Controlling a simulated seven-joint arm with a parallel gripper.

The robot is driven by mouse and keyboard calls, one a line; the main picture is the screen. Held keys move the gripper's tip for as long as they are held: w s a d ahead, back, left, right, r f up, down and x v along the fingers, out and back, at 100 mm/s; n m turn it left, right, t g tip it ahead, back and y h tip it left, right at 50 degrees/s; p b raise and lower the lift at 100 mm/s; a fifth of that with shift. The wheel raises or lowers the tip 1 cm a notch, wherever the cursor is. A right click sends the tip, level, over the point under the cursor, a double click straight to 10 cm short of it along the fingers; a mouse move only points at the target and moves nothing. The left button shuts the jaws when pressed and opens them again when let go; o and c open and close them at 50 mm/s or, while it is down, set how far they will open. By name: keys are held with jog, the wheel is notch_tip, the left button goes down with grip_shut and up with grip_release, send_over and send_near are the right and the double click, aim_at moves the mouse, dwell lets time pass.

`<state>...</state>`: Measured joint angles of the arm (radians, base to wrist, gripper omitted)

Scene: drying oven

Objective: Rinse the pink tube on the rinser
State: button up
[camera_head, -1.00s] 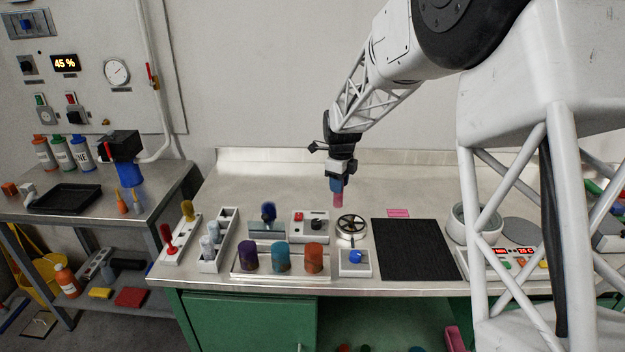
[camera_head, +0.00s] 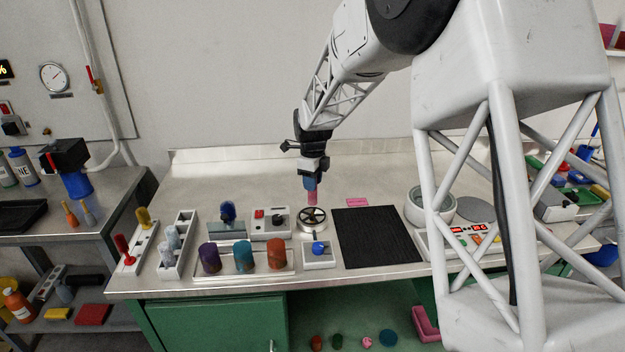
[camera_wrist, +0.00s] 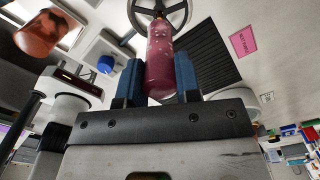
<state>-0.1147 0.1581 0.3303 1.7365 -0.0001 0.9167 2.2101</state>
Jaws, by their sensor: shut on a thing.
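My gripper (camera_head: 311,184) has its blue fingers shut on the pink tube (camera_head: 312,198). In the wrist view the pink tube (camera_wrist: 160,62) stands between the two blue fingers (camera_wrist: 158,80), with specks on its surface. The rinser (camera_head: 313,217), a round metal ring with spokes, sits on the bench just below the tube in the head view. In the wrist view the rinser (camera_wrist: 135,14) shows beyond the far end of the tube. I cannot tell whether the tube touches it.
A small box with a blue knob (camera_head: 319,257) stands in front of the rinser. A black mat (camera_head: 375,237) and pink label (camera_head: 357,202) lie to the right. A tray (camera_head: 284,272) with purple, teal and orange containers lies left. A red-buttoned box (camera_head: 271,224) stands close by.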

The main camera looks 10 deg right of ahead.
jog(key=shift+f, duration=1.25)
jog(key=shift+f, duration=0.25)
dwell(0.7)
jog(key=shift+f, duration=0.75)
